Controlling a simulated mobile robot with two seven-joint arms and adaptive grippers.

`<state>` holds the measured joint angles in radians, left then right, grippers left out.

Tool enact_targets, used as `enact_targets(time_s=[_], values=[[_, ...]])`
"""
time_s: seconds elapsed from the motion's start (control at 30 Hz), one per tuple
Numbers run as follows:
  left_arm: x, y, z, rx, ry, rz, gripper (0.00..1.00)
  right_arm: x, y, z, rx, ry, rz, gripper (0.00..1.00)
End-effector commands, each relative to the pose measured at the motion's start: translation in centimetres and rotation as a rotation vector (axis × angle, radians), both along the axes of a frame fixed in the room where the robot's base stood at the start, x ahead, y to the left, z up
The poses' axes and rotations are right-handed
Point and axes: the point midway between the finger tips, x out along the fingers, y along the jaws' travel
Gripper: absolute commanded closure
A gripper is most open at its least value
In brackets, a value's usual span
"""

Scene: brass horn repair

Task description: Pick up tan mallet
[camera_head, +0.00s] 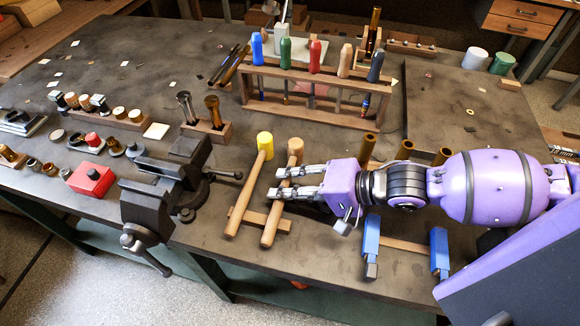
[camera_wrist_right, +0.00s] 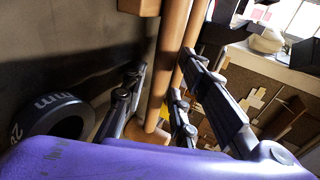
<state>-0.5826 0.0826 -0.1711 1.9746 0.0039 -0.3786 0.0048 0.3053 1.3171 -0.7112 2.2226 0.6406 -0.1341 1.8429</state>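The tan mallet (camera_head: 271,226) lies with its tan head toward the back and its handle slanting to the front left across a wooden rest (camera_head: 262,217). A yellow-headed mallet (camera_head: 240,203) lies beside it on the left. My right gripper (camera_head: 273,182) reaches in from the right at the upper part of the tan mallet, its fingers spread apart. In the right wrist view the fingers (camera_wrist_right: 155,95) are open, with the tan mallet's handle (camera_wrist_right: 168,55) seen between them. Whether they touch it cannot be told. My left gripper is not in view.
A black vise (camera_head: 165,180) stands left of the mallets. A wooden rack with coloured-handled tools (camera_head: 310,74) stands behind. The table's front edge is close.

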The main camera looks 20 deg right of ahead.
Motion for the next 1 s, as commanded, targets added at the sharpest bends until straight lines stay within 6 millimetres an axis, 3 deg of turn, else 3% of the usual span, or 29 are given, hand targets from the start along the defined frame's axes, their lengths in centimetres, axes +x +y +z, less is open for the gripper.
enact_targets(time_s=[0.07, 0.27, 0.63, 0.77, 1.0], values=[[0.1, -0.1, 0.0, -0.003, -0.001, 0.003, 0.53, 0.0, 0.0, 0.0, 0.0, 0.0, 0.0, 0.74], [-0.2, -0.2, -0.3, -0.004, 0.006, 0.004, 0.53, 0.0, 0.0, 0.0, 0.0, 0.0, 0.0, 1.0], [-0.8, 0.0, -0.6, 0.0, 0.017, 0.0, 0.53, 0.0, 0.0, 0.4, 0.001, -0.003, 0.001, 1.0], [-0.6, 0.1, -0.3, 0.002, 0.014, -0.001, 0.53, 0.1, 0.0, 2.1, 0.002, -0.007, 0.002, 1.0], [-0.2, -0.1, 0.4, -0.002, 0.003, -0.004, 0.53, 0.1, 0.0, 7.0, -0.001, -0.009, 0.002, 1.0]])
